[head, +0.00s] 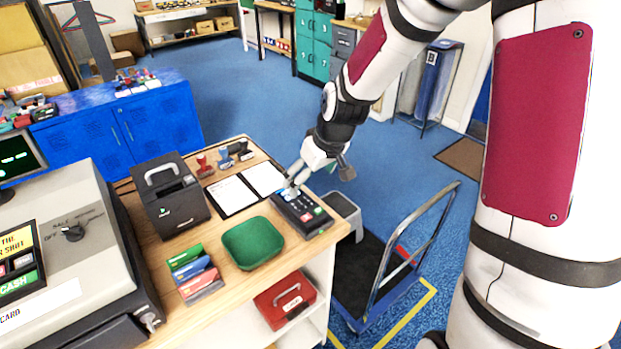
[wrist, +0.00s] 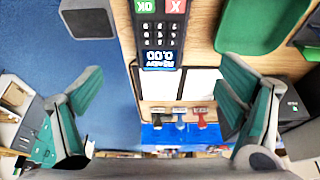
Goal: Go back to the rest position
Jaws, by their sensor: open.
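My gripper (head: 290,180) is over the right edge of the wooden counter (head: 236,283), close to the dark card terminal (head: 302,216). In the wrist view my gripper (wrist: 162,112) is open, its two green-padded fingers spread wide with nothing between them but the view of the counter beyond. The card terminal (wrist: 160,32) shows at the top of that view, with its keypad, green OK and red X keys and a lit screen. Whether a fingertip touches the terminal cannot be told from the head view.
On the counter are a green tray (head: 252,243), an open notebook (head: 234,196), stamps (head: 225,158), a black box (head: 170,196) and a cash register (head: 75,245). A trolley (head: 375,275) and a grey step stool (head: 343,207) stand right of it. Blue floor behind is clear.

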